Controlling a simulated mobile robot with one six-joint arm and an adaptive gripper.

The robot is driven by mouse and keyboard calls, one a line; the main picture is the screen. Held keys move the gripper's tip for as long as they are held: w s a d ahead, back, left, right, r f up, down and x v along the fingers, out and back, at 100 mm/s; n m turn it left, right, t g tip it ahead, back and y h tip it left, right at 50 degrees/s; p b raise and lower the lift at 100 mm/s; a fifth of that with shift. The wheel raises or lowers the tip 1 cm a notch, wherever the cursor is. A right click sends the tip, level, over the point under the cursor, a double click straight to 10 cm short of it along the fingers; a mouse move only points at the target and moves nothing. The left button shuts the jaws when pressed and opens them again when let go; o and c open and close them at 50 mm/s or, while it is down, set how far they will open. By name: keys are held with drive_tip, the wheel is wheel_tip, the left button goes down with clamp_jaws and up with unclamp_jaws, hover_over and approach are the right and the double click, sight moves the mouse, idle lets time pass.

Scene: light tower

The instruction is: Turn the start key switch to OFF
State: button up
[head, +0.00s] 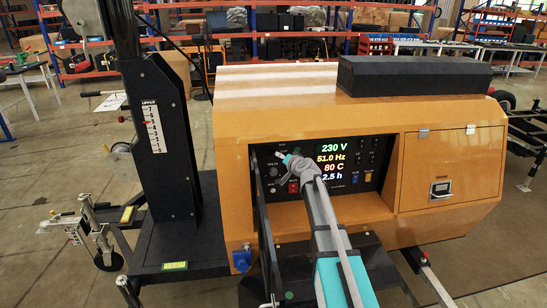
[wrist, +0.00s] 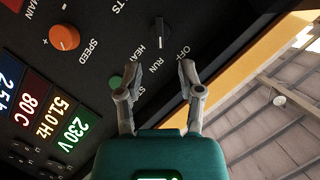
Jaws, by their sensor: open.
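The start key switch is a black knob (wrist: 162,32) on the dark control panel, with OFF, RUN and HEAT lettered around it in the wrist view. Its exact pointing direction is hard to tell. My gripper (wrist: 152,76) is open and empty in the wrist view. Its two fingers point toward the panel, and the knob shows beyond and between their tips, apparently apart from them. In the head view my gripper (head: 284,155) is in front of the upper left part of the control panel (head: 371,182). The switch cannot be made out there.
An orange speed knob (wrist: 64,37) and a lit display (wrist: 60,118) sit left of the switch in the wrist view. A green button (wrist: 115,82) is by the left fingertip. The orange housing (head: 235,180) surrounds the recessed panel. A black mast (head: 165,140) stands left.

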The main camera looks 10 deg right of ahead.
sight(274, 153)
drive_tip(key=b+x, duration=0.1)
drive_tip(key=x, duration=0.7)
drive_tip(key=shift+b, duration=0.4)
drive_tip(key=c, duration=0.6)
drive_tip(key=shift+a, duration=0.2)
clamp_jaws()
drive_tip(key=shift+d, duration=0.15)
